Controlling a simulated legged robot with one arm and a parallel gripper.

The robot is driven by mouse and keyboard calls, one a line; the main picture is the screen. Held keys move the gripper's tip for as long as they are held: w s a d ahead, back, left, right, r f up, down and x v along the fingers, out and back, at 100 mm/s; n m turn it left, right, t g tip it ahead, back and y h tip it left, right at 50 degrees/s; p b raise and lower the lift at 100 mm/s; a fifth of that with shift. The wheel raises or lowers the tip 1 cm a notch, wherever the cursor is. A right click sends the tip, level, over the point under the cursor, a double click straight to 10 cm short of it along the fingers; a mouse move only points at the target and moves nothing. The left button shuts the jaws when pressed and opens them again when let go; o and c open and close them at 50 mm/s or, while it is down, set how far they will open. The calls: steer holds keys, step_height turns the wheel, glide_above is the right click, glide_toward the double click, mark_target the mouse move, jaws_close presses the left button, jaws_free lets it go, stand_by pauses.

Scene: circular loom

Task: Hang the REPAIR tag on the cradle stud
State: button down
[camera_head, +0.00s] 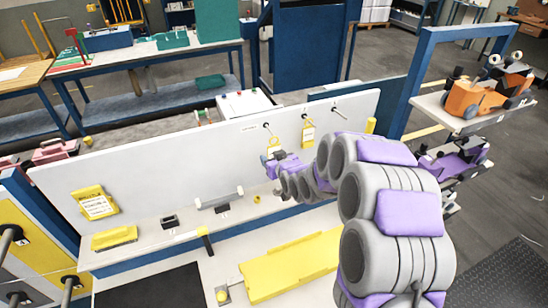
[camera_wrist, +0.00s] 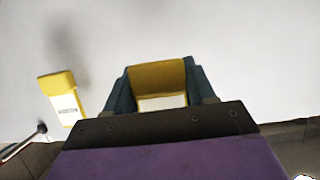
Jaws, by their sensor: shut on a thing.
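My gripper (camera_head: 268,160) is at the white upright panel, low and right of its middle. In the wrist view its teal jaws (camera_wrist: 155,90) are shut on a yellow tag (camera_wrist: 160,75) with a white label. The held tag also shows as a yellow patch (camera_head: 273,144) just above the jaws in the head view. A second yellow tag (camera_head: 308,132) hangs on a panel peg to the right; a yellow tag also shows left of the jaws in the wrist view (camera_wrist: 62,100). The lettering is too small to read. I cannot tell which part is the cradle stud.
The panel (camera_head: 150,170) has other pegs, one bare at right (camera_head: 337,110). On the ledge are a grey bracket with white-tipped posts (camera_head: 220,199), a yellow ring (camera_head: 257,198) and a yellow box (camera_head: 114,238).

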steer(key=shift+a, duration=0.15)
steer(key=shift+w, duration=0.2)
steer(key=shift+w+r, duration=0.1)
steer(key=shift+w+a, duration=0.1)
steer(key=shift+w, duration=0.45)
steer(key=shift+s+f, duration=0.1)
steer(key=shift+f, duration=0.15)
steer(key=shift+c, duration=1.5)
jaws_free()
